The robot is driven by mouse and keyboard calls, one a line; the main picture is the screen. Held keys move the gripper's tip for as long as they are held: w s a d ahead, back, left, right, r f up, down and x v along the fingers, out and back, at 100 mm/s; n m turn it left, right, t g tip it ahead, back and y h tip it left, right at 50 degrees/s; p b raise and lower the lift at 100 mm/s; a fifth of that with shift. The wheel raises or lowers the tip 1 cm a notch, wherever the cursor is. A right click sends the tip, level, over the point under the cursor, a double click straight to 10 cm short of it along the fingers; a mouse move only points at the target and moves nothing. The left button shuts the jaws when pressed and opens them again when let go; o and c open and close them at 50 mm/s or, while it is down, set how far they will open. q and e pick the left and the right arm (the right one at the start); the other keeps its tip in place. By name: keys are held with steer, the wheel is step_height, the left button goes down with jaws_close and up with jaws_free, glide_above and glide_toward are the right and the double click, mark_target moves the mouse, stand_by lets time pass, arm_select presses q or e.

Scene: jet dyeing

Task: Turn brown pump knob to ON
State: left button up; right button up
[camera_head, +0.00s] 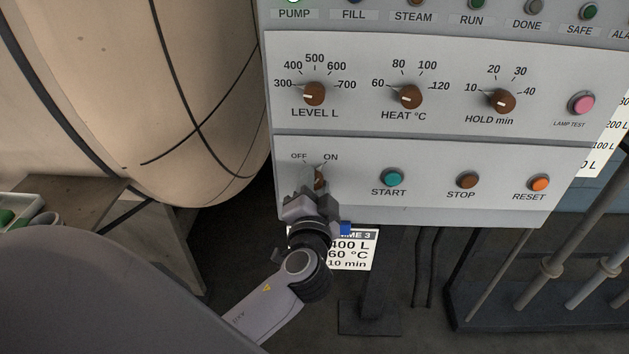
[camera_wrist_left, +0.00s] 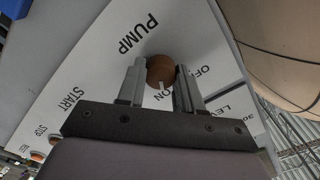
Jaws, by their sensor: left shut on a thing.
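The brown pump knob (camera_head: 320,177) is on the lower panel under the OFF and ON labels, partly hidden by my left gripper (camera_head: 316,188). In the left wrist view the round brown knob (camera_wrist_left: 160,70) sits between the two fingertips of my left gripper (camera_wrist_left: 160,80), which is shut on it. The knob's white mark appears to point to the ON side. The PUMP lamp (camera_head: 293,2) at the top of the panel looks brightly lit. My right gripper is not in view.
The START (camera_head: 393,178), STOP (camera_head: 467,180) and RESET (camera_head: 539,184) buttons are to the right. Above are the LEVEL (camera_head: 314,93), HEAT (camera_head: 409,97) and HOLD (camera_head: 502,101) knobs. A large beige vessel (camera_head: 205,90) stands close on the left.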

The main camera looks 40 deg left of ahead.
arm_select(q)
steer(key=shift+m, duration=0.6)
steer(key=o, duration=1)
steer(key=shift+o, duration=0.2)
steer(key=shift+s+d, duration=0.1)
steer(key=b+v, duration=0.1)
steer(key=v, duration=0.6)
